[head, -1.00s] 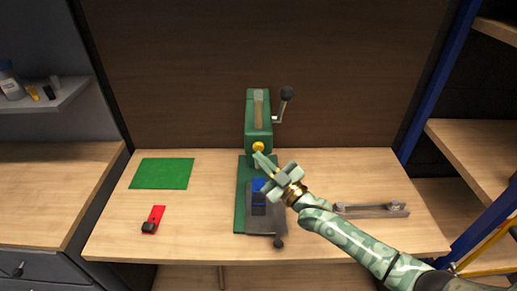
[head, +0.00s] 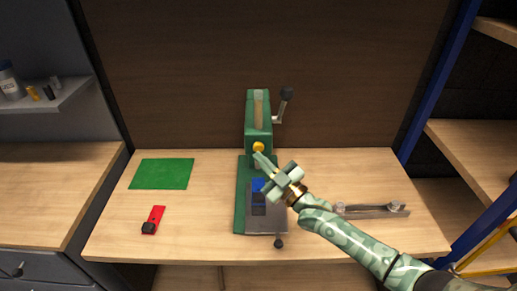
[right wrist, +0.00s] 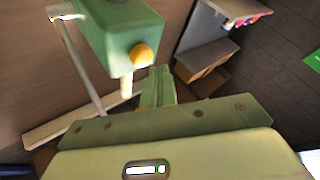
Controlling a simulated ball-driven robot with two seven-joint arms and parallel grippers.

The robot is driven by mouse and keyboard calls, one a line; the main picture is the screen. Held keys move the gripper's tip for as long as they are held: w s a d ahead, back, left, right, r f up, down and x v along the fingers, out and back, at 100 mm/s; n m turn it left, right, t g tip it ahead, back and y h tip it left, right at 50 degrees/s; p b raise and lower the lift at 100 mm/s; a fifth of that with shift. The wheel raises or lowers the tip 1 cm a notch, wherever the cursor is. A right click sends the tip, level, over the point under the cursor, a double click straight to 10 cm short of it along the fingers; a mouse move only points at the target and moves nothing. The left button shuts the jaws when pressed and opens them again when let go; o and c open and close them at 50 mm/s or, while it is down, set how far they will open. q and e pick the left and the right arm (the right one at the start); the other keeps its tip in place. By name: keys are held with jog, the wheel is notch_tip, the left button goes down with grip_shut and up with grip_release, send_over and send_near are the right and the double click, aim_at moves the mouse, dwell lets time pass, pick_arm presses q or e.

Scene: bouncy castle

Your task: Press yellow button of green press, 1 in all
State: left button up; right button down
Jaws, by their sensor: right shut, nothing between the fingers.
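The green press (head: 257,115) stands upright at the back middle of the wooden table, with a crank handle on its right side. Its yellow button (head: 258,146) is on the front of the press head; it also shows in the right wrist view (right wrist: 142,54). My right gripper (head: 259,157) is shut and empty, its fingertips just below the button in the head view. In the right wrist view the fingers (right wrist: 158,84) lie just below and right of the button; I cannot tell whether they touch it. My left gripper is not in view.
A green mat (head: 162,173) and a red tool (head: 154,219) lie at left. A grey metal bar (head: 372,211) lies at right. Shelves stand on both sides.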

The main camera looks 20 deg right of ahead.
jog(key=shift+w, duration=0.2)
dwell(0.5)
jog(key=shift+w+d, duration=0.15)
jog(key=shift+w, duration=0.1)
jog(key=shift+w+d+b, duration=0.15)
jog(key=shift+w+b, duration=0.35)
jog(key=shift+b, duration=0.05)
dwell(0.7)
jog(key=shift+s, duration=0.15)
jog(key=shift+s+a+p, duration=0.3)
jog(key=shift+s+p, duration=0.4)
jog(key=shift+s, duration=0.1)
jog(key=s+p, duration=0.1)
jog(key=s, duration=0.1)
jog(key=s+a+p, duration=0.1)
jog(key=s+p, duration=0.1)
jog(key=shift+s+a, duration=0.15)
jog(key=shift+s, duration=0.25)
